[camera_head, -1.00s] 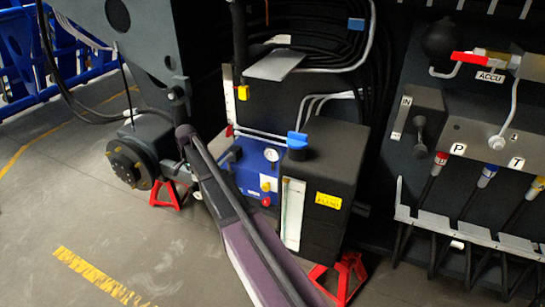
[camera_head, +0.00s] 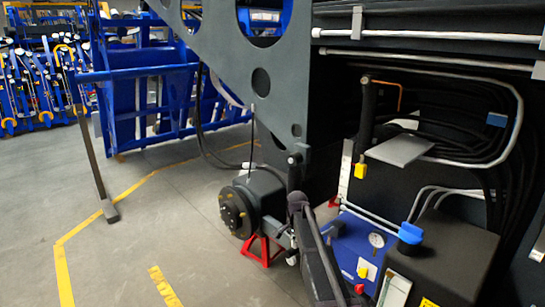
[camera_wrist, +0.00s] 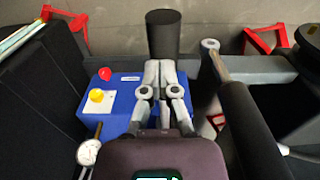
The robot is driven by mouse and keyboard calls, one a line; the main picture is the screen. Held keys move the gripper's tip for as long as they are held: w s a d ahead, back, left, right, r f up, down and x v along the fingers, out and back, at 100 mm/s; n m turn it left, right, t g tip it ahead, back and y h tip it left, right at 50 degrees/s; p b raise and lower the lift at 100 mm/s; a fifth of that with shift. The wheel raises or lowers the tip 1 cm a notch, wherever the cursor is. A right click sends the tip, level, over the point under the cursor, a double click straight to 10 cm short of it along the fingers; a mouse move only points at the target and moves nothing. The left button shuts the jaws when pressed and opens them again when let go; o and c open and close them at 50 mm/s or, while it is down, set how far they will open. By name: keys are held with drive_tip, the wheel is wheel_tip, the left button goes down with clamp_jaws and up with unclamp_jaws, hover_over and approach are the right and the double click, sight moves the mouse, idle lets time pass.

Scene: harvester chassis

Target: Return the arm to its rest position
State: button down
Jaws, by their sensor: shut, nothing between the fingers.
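In the head view my arm's dark link rises from the bottom edge in front of the chassis (camera_head: 260,85). The blue box (camera_head: 352,238) is just right of the link and partly covered by it. The gripper is hard to make out in the head view. The gap between gripper and box cannot be judged.
A black tank (camera_head: 450,262) with a blue cap stands right of the blue box. A wheel hub (camera_head: 237,212) and red stand (camera_head: 262,250) are left of my arm. A blue frame (camera_head: 150,85) stands at the back left. The left floor is largely open.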

drive_tip(key=s+n, duration=1)
drive_tip(key=s, duration=1.8)
wheel_tip(320, 180, up, 14)
drive_tip(key=p, duration=1.4)
drive_tip(key=shift+s+d+n, duration=0.15)
drive_tip(key=shift+n, duration=0.15)
drive_tip(key=shift+s, duration=0.1)
